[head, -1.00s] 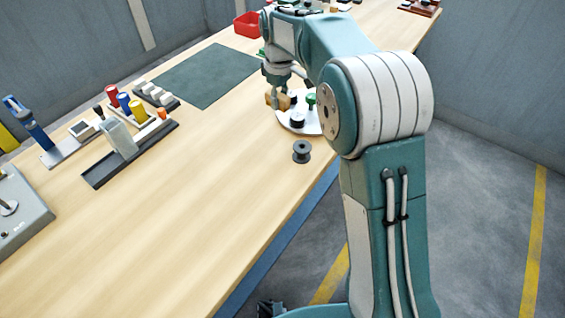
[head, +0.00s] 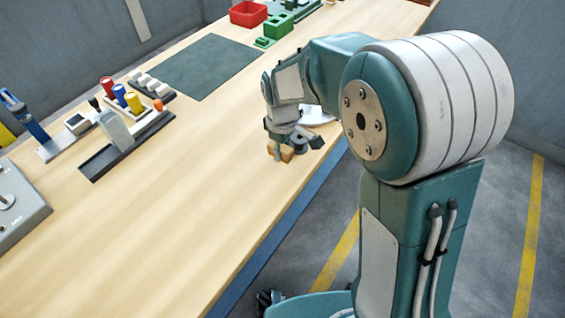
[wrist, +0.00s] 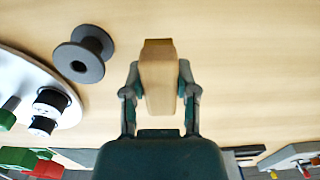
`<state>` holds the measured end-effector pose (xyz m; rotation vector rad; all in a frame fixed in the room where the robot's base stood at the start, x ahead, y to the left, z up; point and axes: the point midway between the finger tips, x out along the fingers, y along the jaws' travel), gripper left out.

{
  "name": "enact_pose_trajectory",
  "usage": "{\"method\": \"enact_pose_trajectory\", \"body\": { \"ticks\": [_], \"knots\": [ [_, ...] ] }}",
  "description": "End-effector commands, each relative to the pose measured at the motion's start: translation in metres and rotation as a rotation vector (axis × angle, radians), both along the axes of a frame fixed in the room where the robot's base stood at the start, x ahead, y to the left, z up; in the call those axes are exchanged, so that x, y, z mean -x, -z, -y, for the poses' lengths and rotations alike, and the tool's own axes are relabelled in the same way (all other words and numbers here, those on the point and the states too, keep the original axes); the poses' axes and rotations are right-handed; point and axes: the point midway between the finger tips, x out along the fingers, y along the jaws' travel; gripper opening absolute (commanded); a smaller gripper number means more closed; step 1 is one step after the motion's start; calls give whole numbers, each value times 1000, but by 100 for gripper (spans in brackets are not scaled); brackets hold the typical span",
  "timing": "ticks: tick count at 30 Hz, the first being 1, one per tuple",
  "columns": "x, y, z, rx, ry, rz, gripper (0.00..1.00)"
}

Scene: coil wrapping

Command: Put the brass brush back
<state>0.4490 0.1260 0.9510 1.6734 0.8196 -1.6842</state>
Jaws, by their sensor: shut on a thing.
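My gripper (head: 279,153) is shut on a tan block-shaped brush (wrist: 158,80), held between the two fingers in the wrist view. The brush has a darker brown end; its bristles cannot be made out. In the head view only a bit of the brush (head: 287,153) shows below the gripper, over the bench near its right edge. Whether it touches the bench is not clear. A black tray (head: 98,166) lies on the left of the bench, with a grey upright piece (head: 117,130) in it and a bare stretch at its near end.
A green mat (head: 208,66) lies farther back. The bench's middle is clear.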

Motion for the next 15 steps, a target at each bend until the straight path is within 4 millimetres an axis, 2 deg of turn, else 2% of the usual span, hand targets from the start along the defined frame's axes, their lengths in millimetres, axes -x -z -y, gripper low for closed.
{"method": "enact_pose_trajectory", "body": {
  "ticks": [5, 10, 15],
  "knots": [
    [12, 13, 0, 0, -1, 0, 0],
    [11, 38, 0, 0, 0, -1, 0],
    [11, 42, 0, -1, 0, 2, 0]
  ]
}}
